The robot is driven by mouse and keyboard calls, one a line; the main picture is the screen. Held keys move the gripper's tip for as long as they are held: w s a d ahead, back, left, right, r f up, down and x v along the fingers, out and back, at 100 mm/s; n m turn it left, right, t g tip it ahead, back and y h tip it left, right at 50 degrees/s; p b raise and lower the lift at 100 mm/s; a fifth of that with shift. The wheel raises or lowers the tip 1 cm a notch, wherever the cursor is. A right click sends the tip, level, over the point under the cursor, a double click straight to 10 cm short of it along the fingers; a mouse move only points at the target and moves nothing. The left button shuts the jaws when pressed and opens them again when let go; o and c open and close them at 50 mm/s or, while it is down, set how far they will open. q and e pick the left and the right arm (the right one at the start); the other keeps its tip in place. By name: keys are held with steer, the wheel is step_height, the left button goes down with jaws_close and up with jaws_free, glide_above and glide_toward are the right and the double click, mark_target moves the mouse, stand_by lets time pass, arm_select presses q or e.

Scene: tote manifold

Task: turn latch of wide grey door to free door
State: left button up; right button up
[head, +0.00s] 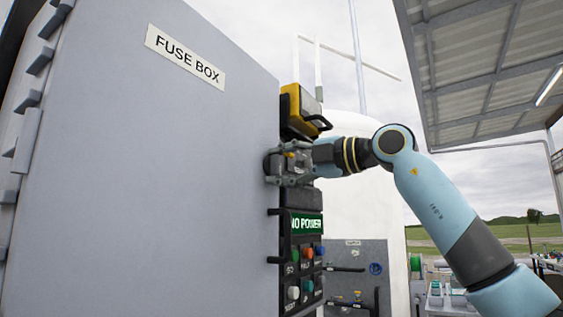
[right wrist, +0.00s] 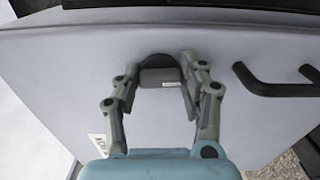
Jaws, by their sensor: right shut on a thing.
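The wide grey door (head: 150,190) labelled FUSE BOX fills the left of the head view. Its surface also fills much of the right wrist view (right wrist: 60,60). My right gripper (head: 276,168) is at the door's right edge, about mid-height. In the right wrist view its two fingers (right wrist: 160,84) are on either side of the dark, rounded latch (right wrist: 158,70), shut on it. The latch is mostly hidden behind the gripper in the head view, and its turn angle is hard to tell. My left gripper is not in view.
A black bar handle (right wrist: 275,84) stands out beside the latch. A NO POWER panel with coloured buttons (head: 306,252) is right of the door, below my gripper. A yellow and black device (head: 299,108) is just above it. A smaller grey cabinet (head: 366,256) stands behind.

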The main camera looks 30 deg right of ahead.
steer(key=shift+m, duration=0.4)
steer(key=o, duration=1.2)
steer(key=shift+d, duration=0.1)
steer(key=shift+c, duration=0.2)
steer(key=shift+s, duration=0.1)
steer(key=v, duration=0.7)
steer(key=shift+s, duration=0.15)
